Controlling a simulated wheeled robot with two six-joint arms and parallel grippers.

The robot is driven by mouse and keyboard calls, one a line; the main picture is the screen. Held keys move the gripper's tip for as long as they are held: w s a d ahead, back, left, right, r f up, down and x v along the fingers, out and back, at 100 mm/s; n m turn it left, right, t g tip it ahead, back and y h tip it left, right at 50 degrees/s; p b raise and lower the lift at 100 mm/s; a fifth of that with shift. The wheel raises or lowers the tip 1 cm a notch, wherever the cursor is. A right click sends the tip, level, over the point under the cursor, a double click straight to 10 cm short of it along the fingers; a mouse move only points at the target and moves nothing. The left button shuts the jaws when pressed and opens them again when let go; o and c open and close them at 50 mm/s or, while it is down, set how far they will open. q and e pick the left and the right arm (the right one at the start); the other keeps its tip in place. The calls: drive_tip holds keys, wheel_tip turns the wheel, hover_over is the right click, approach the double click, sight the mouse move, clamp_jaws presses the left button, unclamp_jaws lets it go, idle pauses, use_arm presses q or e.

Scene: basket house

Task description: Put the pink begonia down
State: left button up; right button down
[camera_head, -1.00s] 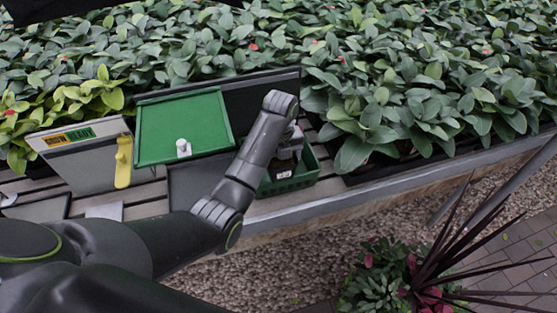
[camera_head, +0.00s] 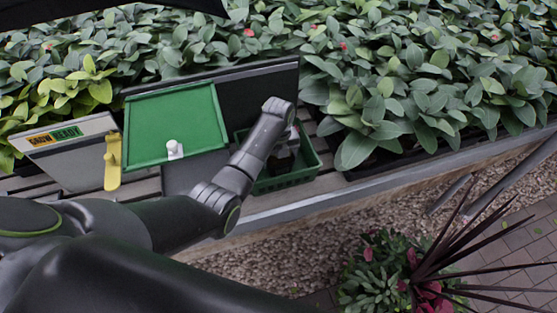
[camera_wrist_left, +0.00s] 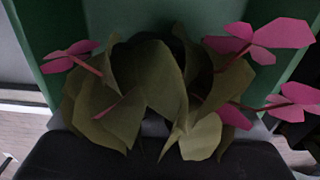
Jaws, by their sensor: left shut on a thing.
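The pink begonia fills the left wrist view, with dull green leaves (camera_wrist_left: 150,85) and pink flowers on reddish stems at both sides. Green surfaces stand behind it. In the head view my left gripper (camera_head: 285,150) points down into the green basket (camera_head: 290,181), at the right end of the bench. It is shut on the begonia, though leaves hide the fingertips in the wrist view. A dark pot shows under the gripper, inside the basket's outline; I cannot tell whether it touches the floor. My right gripper is not in view.
A green tray (camera_head: 150,125) with a white knob-like object (camera_head: 174,149) lies left of the basket. A yellow-handled thing (camera_head: 112,163) and a grey sign box (camera_head: 75,165) stand further left. Dense leafy plants (camera_head: 430,75) line the back. A spiky dark plant (camera_head: 440,250) stands at lower right.

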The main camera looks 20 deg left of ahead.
use_arm(q)
drive_tip(key=shift+f, duration=0.8)
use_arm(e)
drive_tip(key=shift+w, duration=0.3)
use_arm(q)
drive_tip(key=shift+f, duration=0.1)
drive_tip(key=o, duration=1.1)
drive_tip(key=shift+r, duration=0.55)
wheel_tip(320, 180, up, 11)
drive_tip(key=shift+r, duration=0.1)
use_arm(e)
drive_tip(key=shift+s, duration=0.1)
